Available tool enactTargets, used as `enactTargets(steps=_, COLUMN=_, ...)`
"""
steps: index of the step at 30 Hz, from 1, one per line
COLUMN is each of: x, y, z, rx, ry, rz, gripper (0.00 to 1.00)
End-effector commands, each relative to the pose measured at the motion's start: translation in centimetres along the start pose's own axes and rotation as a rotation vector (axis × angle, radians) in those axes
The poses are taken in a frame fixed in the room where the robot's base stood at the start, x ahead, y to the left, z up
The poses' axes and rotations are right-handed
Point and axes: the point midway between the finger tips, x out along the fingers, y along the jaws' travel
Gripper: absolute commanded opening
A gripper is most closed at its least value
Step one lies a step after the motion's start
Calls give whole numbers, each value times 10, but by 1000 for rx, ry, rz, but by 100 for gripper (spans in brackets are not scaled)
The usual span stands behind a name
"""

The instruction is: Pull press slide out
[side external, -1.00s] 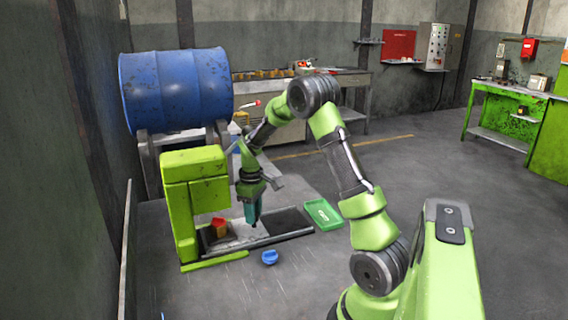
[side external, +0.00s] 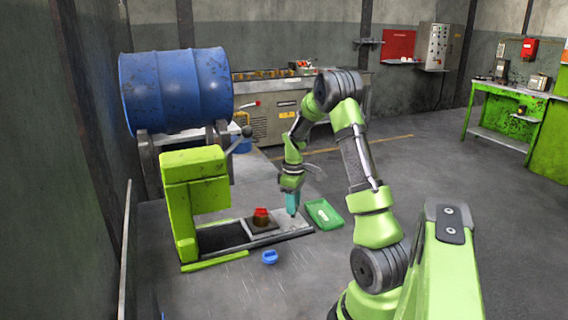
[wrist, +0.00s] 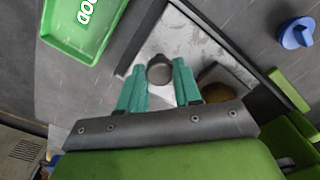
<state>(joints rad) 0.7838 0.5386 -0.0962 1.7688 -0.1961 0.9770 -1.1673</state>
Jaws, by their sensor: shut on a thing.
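The green press (side external: 196,190) stands at the left with its base rails running right. The press slide (side external: 290,223), a pale metal plate, lies at the right, outer end of the rails and carries a dark block with a red top (side external: 261,216). In the wrist view the slide (wrist: 190,42) has a round dark knob (wrist: 159,70) between my fingers. My gripper (side external: 292,212) points down at the slide's outer part. Its teal fingers (wrist: 160,80) are shut on the knob. The block is partly hidden behind a finger in the wrist view.
A green tray (side external: 325,214) lies just right of the slide, close to my gripper. A blue knob-like piece (side external: 269,257) lies on the table in front of the rails.

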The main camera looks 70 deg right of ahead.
Motion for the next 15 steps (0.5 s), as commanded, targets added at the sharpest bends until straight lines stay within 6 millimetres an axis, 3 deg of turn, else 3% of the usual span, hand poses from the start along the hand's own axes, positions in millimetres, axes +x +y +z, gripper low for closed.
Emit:
enactTargets(steps=2, x=-1, y=-2, z=-2, rx=-4, ry=3, rz=-1, gripper=0)
enactTargets(steps=3, x=-1, y=-2, z=-2, rx=-4, ry=4, rz=-1, gripper=36)
enactTargets(steps=7, x=-1, y=-2, z=-2, rx=-4, ry=3, rz=-1, gripper=56)
enactTargets(steps=15, x=0, y=-1, z=-2, rx=-2, ry=2, rz=-1, gripper=58)
